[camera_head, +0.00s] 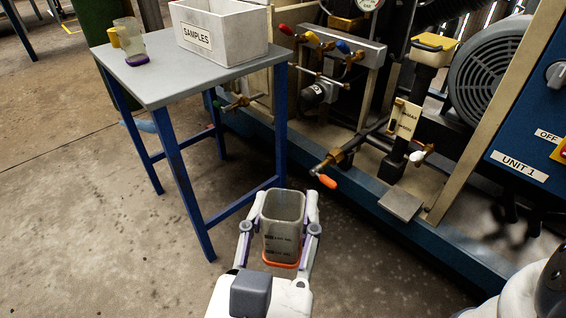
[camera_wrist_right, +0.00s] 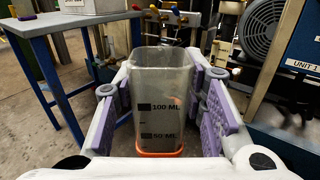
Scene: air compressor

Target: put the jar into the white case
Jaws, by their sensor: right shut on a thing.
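The jar (camera_head: 283,228) is a grey, see-through, square-sided container with an orange base. It stands upright between the fingers of my right gripper (camera_head: 281,232), which is shut on it. In the right wrist view the jar (camera_wrist_right: 157,105) shows "100 ML" and "50 ML" marks between the purple-padded fingers (camera_wrist_right: 160,110). The white case (camera_head: 225,35), labelled "SAMPLES", stands on the grey table (camera_head: 165,83), farther away and up-left of my right gripper. Its inside is mostly hidden. My left gripper is not in view.
The table has blue legs. Valves with coloured handles (camera_head: 327,181) and the compressor's blue base rail (camera_head: 345,195) lie to the right. Open floor is at left.

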